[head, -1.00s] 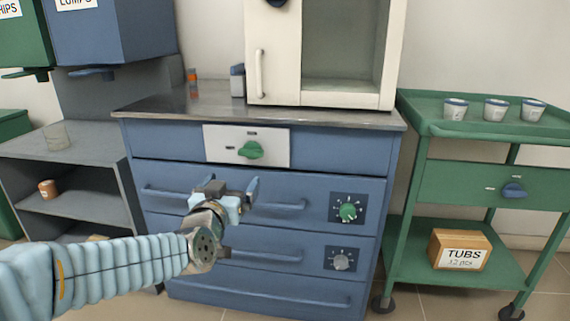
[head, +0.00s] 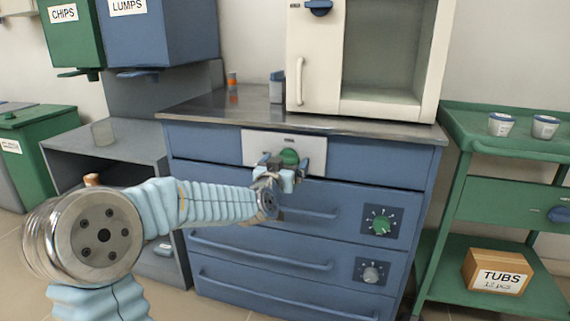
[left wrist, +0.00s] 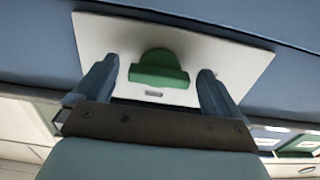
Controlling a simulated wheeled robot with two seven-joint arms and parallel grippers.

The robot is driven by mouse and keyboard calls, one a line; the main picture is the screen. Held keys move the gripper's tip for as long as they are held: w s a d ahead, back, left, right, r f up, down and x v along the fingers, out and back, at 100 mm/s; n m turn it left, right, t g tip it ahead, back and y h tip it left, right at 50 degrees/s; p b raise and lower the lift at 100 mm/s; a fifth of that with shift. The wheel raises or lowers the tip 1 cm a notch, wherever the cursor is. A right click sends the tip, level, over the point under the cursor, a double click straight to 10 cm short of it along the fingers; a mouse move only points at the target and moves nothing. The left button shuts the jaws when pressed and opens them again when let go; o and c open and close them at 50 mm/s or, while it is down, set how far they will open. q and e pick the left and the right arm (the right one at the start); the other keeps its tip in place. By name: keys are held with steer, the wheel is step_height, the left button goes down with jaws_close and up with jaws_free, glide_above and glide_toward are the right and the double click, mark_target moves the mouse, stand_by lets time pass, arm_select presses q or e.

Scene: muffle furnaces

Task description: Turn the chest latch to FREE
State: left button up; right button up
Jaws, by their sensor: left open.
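The chest is a blue drawer cabinet (head: 345,170) under a steel top. Its latch is a green knob (head: 288,156) on a white plate (head: 257,147) at the top front. In the left wrist view the green knob (left wrist: 158,69) lies between and just beyond the two fingertips, its long side running across the picture. My left gripper (head: 282,170) is open in front of the plate, one finger on each side of the knob, and it hides part of the plate. The fingers (left wrist: 158,82) show no clear contact with the knob. The plate's lettering is too small to read. My right gripper is out of view.
Two dials, one green (head: 381,224) and one grey (head: 370,273), sit on the lower drawers. A cream furnace (head: 300,85) stands on the steel top. A green cart (head: 470,215) with tubs is at right, and grey shelves (head: 110,150) are at left.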

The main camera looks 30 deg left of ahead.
arm_select(q)
steer(key=shift+c, duration=0.3)
steer(key=c, duration=1)
steer(key=shift+m, duration=0.3)
steer(key=m, duration=0.3)
steer(key=shift+m, duration=0.3)
steer(key=shift+a+r+m+p, duration=0.1)
steer(key=shift+m+p, duration=0.9)
steer(key=shift+m, duration=2.45)
steer(key=shift+a+r+m+p, duration=0.1)
steer(key=shift+m+p, duration=0.9)
steer(key=shift+m, duration=2.45)
